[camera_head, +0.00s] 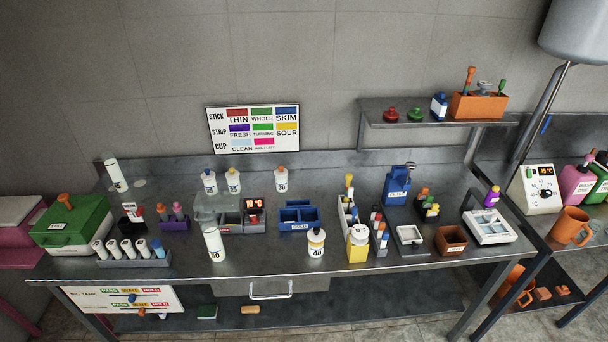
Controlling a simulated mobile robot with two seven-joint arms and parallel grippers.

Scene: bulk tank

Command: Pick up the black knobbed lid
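I cannot make out a black knobbed lid for certain. On the raised shelf (440,121) a red knobbed lid (391,115) and a green knobbed lid (413,114) sit side by side. A grey, dark-shaded knobbed piece (485,87) shows at the top of the orange box (478,106) on the same shelf; what it is I cannot tell. A small dark piece (410,167) shows at the top of the blue jug (397,188). Neither of my grippers is in view.
The steel table (270,262) is crowded with bottles, racks and trays. A green box (72,232) is at far left. The front strip is mostly clear.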

